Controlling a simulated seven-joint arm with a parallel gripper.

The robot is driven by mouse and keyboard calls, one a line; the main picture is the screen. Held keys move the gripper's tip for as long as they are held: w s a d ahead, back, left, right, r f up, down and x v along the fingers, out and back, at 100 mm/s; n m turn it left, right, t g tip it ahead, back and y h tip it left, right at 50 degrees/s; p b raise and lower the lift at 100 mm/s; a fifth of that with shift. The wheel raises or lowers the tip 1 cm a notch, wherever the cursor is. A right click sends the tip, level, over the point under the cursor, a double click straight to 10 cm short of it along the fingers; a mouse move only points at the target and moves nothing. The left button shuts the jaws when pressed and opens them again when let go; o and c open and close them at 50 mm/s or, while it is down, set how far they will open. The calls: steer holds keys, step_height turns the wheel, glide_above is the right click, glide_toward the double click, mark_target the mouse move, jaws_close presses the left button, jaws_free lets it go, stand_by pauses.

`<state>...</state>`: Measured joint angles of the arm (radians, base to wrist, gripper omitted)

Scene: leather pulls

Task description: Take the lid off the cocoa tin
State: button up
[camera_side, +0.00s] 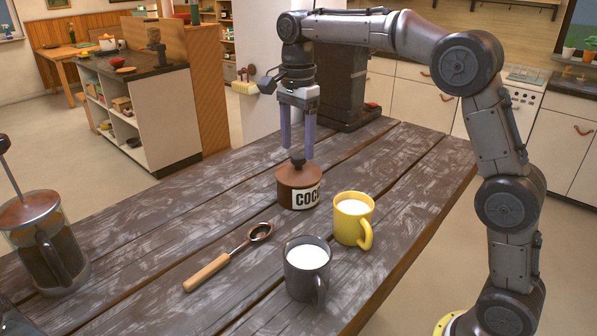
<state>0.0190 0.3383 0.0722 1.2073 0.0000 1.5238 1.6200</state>
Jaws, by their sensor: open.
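The cocoa tin (298,197) is a round brown tin with a white label, standing upright on the wooden table. Its brown lid (299,176) sits on top and has a dark knob (297,159) in the middle. My gripper (297,153) points straight down above the tin. Its two purple-grey fingers are open, with their tips close to the height of the knob, one to each side of it in this view. I cannot tell whether a finger touches the knob.
A yellow mug (353,220) and a dark grey mug (307,270), both with white contents, stand in front of the tin. A wooden-handled scoop (230,258) lies to the left. A French press (45,245) stands at the far left.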

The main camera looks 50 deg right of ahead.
mark_target(298, 156)
steer(key=shift+s+f, duration=0.15)
steer(key=shift+f, duration=1.5)
jaws_close()
